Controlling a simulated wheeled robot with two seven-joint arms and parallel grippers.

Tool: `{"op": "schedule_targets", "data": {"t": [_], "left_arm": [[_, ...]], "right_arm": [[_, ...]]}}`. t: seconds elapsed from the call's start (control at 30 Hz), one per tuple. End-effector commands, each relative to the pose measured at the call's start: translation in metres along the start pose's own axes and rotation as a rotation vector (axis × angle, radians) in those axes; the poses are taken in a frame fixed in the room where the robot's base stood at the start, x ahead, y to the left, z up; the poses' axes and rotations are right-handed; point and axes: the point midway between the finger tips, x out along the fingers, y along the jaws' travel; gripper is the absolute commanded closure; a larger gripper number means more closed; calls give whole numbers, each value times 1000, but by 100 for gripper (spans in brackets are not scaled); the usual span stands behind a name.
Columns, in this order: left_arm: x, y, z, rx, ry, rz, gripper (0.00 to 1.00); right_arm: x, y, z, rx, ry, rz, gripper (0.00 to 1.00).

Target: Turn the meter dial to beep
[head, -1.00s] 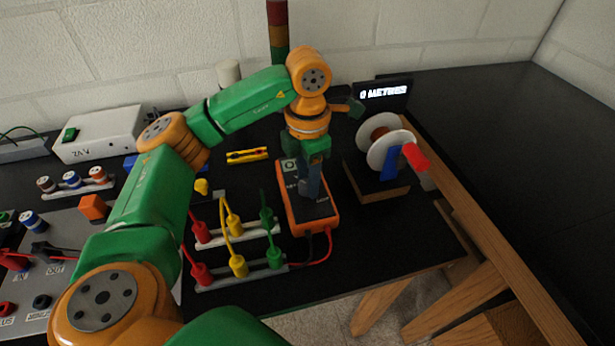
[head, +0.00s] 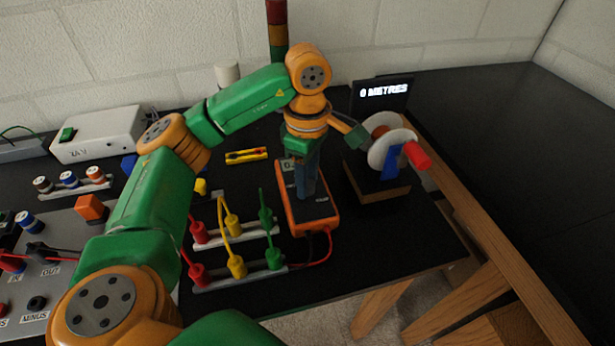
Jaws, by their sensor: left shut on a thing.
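The orange and black multimeter (head: 322,211) lies on the black table in the middle of the head view, with its small screen (head: 287,166) at the far end. My left gripper (head: 308,190) points down over the meter's middle and is shut on the meter dial. The fingers hide the dial, so its pointer setting cannot be read. My right gripper does not show.
Red, yellow and green plugs (head: 236,265) with leads stand left of the meter. A spool with a red handle (head: 416,155) stands on a block to the right, by a display reading "0 METRES" (head: 383,92). A signal tower (head: 277,35) stands behind.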

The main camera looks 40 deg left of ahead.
Motion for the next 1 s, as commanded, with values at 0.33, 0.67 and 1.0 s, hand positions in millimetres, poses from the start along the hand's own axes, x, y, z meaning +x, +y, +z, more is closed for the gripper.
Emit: {"op": "schedule_targets", "data": {"t": [0.33,0.67,1.0], "left_arm": [[1,-1,0,328,-1,-2,100],[1,-2,0,642,-1,-3,100],[1,-3,-1,965,-1,-4,100]], "right_arm": [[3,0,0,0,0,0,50],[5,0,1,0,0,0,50],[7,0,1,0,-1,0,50]]}}
